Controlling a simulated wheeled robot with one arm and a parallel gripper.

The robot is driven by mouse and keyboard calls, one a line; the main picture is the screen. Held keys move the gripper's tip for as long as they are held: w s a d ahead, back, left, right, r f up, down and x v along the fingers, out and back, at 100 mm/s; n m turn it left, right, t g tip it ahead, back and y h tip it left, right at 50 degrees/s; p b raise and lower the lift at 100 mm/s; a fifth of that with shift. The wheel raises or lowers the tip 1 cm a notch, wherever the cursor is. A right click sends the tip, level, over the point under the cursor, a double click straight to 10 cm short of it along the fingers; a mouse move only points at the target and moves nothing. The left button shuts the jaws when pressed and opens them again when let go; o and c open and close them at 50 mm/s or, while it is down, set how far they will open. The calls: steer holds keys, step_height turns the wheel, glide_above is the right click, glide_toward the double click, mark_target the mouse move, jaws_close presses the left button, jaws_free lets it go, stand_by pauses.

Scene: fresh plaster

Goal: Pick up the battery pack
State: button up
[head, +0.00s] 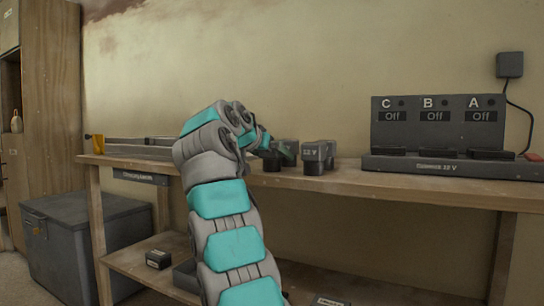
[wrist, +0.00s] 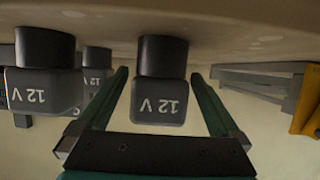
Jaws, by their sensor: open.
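Several dark grey battery packs marked "12 V" are on the wooden workbench. In the wrist view, which appears upside down, one battery pack (wrist: 160,95) lies between my gripper's (wrist: 160,76) two green fingers. The fingers are open, with a visible gap on each side of the pack. A second battery pack (wrist: 45,88) is beside it, outside the left finger, with another (wrist: 97,62) partly hidden behind. In the head view my gripper (head: 274,154) is at the bench, partly hiding one pack (head: 289,145); another pack (head: 317,157) stands just to the right.
A charging station (head: 437,125) with slots C, B and A, all reading "Off", stands right on the workbench (head: 400,184). A grey rail-like object (head: 140,149) and a yellow item (head: 97,144) lie left. A grey chest (head: 85,240) stands on the floor; a small box (head: 159,259) is on the lower shelf.

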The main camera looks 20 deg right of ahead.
steer(key=shift+x, duration=1.25)
steer(key=shift+c, duration=0.2)
steer(key=shift+r, duration=0.1)
jaws_close()
